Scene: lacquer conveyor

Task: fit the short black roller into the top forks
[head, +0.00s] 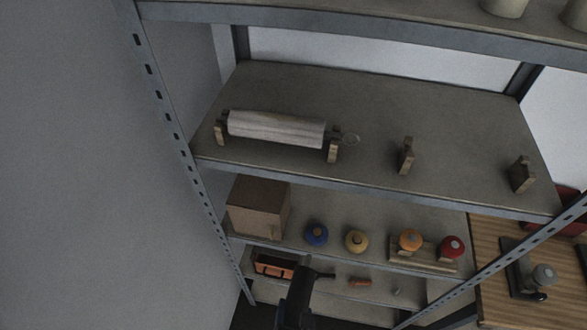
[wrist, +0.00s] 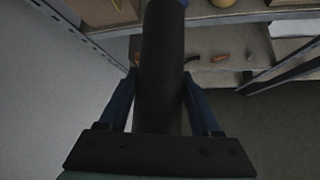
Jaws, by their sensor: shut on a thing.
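The black roller (wrist: 162,65) is a dark cylinder between the two blue fingers of my gripper (wrist: 160,78), which is shut on it. In the head view a dark shape is low in the middle, below the shelves; I cannot separate roller from gripper there. On the upper shelf, two wooden forks, the left one (head: 406,156) and the right one (head: 522,173), stand apart with nothing between them. A second pair of forks at the left holds a pale grey roller (head: 277,130).
A lower shelf holds a cardboard box (head: 258,207) and round blue (head: 316,234), yellow (head: 356,240), orange (head: 410,239) and red (head: 452,246) things. An orange bin (head: 275,265) is below. Metal posts (head: 175,135) and shelf edges border the rack. A wooden table (head: 490,280) stands at the right.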

